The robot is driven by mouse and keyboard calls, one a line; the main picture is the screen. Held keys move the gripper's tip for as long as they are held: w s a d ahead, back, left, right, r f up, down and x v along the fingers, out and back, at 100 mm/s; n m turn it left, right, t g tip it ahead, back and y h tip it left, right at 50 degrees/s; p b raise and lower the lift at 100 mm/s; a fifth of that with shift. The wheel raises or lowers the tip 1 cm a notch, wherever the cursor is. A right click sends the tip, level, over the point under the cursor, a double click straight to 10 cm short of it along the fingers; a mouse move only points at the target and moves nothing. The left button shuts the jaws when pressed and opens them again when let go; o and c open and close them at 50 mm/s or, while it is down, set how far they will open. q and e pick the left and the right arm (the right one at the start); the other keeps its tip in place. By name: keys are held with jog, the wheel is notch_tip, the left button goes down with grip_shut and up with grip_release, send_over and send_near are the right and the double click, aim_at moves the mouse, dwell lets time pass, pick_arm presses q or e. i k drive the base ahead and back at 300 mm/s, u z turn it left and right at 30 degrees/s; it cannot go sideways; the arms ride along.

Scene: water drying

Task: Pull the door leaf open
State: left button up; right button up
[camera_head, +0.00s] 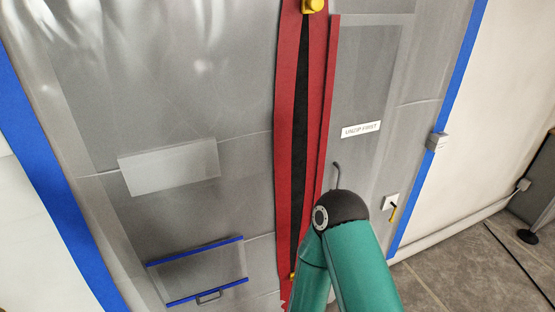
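A grey translucent plastic sheet (170,90) fills most of the view, with a red-edged zip opening (285,150) running from top to bottom. The opening is parted in the middle, and a dark gap (300,130) shows between its red strips. A yellow piece (313,5) sits at the top of the strips, and a smaller yellow piece (292,277) sits low on them. Right of the opening is a sheet panel (365,80) with a label reading "UNZIP FIRST" (361,129). My green arm covers the lower part of this side. Neither gripper shows.
Blue tape (440,125) edges the sheet on the right, and more blue tape (50,170) on the left. A blue-edged pocket (200,272) is low on the left. A dark thin hook (337,175) shows above my arm's joint. Tiled floor (460,270) lies at lower right.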

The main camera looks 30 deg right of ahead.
aim_at(355, 130)
jog(key=u, duration=1.95)
jog(key=i, duration=0.1)
jog(key=z, duration=3.05)
